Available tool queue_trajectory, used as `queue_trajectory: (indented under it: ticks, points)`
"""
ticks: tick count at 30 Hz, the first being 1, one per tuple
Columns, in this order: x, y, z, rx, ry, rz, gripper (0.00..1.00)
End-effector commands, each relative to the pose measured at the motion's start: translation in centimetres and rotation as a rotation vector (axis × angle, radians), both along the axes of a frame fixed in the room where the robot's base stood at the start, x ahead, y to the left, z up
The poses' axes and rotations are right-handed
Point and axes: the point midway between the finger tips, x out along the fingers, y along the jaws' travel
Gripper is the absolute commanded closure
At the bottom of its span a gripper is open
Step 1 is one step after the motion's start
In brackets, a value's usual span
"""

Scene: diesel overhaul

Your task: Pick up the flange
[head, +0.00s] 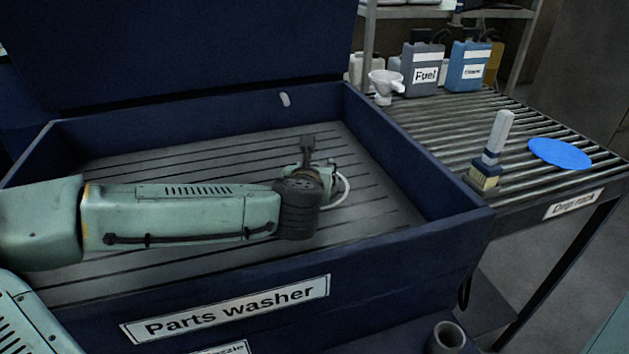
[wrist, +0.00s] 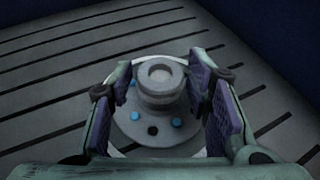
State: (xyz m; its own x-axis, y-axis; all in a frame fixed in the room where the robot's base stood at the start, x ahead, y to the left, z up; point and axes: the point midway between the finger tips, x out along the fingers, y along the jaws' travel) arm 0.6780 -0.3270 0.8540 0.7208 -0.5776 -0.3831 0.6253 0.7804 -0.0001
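The flange (wrist: 160,88) is a round grey part with a raised hub, a central bore, and blue and dark spots on its plate. It lies on the slatted floor of the parts washer (head: 410,165), with a pale rim around it. In the head view only part of its pale rim (head: 345,190) shows; my arm and gripper hide the rest. My gripper (wrist: 163,98) is open, with its purple-padded fingers on either side of the hub in the wrist view. A small gap shows on the left of the hub; on the right the pad is very near it, and contact is unclear.
The washer's blue walls surround the floor, and its raised lid (head: 190,50) stands behind. The drip rack (head: 440,125) at right holds a brush (head: 492,150), a blue disc (head: 559,153), a white funnel (head: 385,82) and jugs (head: 421,72). The washer floor around the flange looks clear.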

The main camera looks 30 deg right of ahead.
Motion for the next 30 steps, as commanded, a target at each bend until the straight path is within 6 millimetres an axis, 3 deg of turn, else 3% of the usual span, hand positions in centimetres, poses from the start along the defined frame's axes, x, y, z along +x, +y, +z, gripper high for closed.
queue_trajectory:
  ticks: [19,30]
  points:
    - [0.01,0.02,0.00,0.000,0.000,0.001,1.00]
    - [0.04,0.01,0.19,-0.001,-0.003,0.001,1.00]
